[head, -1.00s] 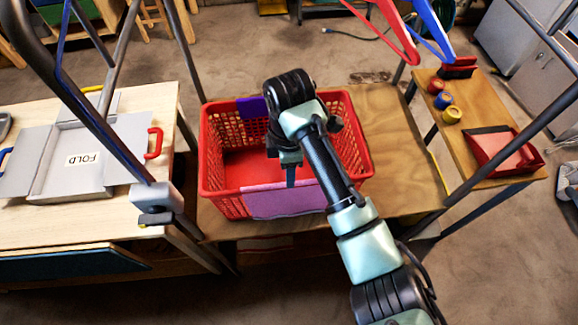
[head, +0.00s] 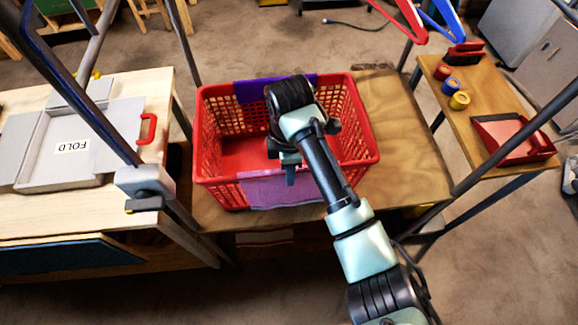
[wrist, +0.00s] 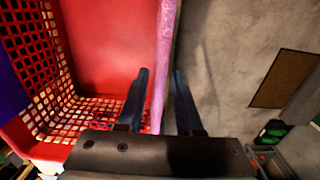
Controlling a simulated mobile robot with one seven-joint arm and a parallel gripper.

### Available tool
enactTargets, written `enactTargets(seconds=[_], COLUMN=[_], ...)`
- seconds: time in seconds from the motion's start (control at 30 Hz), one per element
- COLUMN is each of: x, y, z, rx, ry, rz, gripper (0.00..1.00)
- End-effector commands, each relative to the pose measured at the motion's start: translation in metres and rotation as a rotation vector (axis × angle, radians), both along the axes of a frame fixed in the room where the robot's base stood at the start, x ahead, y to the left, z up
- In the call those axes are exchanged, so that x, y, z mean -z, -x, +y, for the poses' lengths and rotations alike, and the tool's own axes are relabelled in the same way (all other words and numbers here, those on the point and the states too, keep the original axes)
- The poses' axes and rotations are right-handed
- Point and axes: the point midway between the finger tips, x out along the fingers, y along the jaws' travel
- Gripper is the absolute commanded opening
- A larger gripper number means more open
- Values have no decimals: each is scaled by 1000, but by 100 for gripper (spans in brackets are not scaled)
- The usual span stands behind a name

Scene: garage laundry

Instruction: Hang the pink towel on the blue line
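The pink towel (head: 268,193) hangs over the front rim of the red basket (head: 222,173), partly hidden by my arm. My gripper (head: 290,175) points down at that rim. In the wrist view my gripper (wrist: 161,75) is open, with one finger on each side of the upright edge of the pink towel (wrist: 165,50). A gap shows between the towel and the right finger; whether the left finger touches it I cannot tell. I cannot make out the blue line clearly.
A purple cloth (head: 255,88) hangs on the basket's back rim. Dark poles rise at both sides. A grey folding board (head: 75,160) lies on the left table. Tape rolls (head: 459,100) and a red dustpan (head: 510,140) are on the right bench. Red and blue hangers (head: 440,20) hang top right.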

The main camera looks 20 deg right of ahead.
Motion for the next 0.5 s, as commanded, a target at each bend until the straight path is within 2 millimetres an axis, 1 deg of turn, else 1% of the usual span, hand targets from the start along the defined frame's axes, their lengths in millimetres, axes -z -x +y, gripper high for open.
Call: enactTargets(seconds=[0.03, 0.17, 0.5], x=[0, 0, -2], y=[0, 0, 0], z=[0, 0, 0], rx=[0, 0, 0], ry=[0, 0, 0], rz=[0, 0, 0], gripper=[23, 0, 0])
